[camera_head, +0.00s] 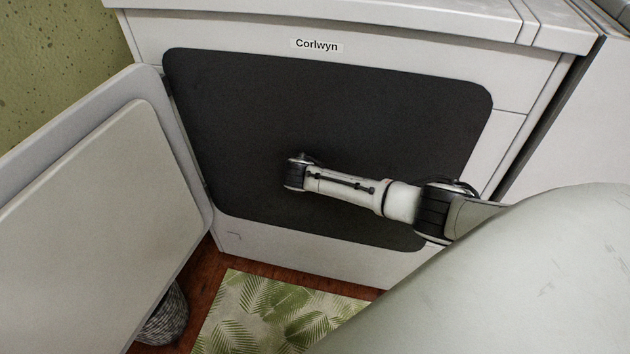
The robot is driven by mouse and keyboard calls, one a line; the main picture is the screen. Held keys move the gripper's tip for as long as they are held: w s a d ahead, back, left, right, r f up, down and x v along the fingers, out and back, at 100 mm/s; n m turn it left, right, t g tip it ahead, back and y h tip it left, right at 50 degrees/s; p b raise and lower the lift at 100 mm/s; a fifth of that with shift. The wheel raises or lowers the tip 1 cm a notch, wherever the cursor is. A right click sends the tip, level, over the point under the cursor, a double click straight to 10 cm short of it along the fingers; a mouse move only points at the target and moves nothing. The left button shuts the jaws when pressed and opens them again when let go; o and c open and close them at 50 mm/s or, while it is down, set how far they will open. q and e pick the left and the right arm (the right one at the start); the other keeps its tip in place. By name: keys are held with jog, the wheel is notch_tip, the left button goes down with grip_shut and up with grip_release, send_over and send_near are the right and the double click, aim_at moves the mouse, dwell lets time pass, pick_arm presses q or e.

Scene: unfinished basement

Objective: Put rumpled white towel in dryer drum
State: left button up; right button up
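The white dryer (240,35), labelled Corlwyn, has its door (95,215) swung open to the left. Its wide dark drum opening (400,110) faces me, and nothing inside can be made out. My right arm comes in from the right, and its dark wrist end (296,172) is in front of or inside the opening; the depth is hard to tell. The fingers of my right gripper cannot be made out. The rumpled white towel is not visible in this view. My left gripper is not in view.
A leaf-patterned mat (275,315) lies on the reddish-brown floor (208,270) before the dryer. A dark woven basket-like object (166,318) stands partly hidden behind the open door. Another white surface (600,120) adjoins the dryer at right. A green wall (60,50) is at left.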

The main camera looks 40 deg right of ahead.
jog(key=shift+w+d, duration=0.35)
jog(key=shift+d, duration=0.05)
jog(key=o, duration=0.9)
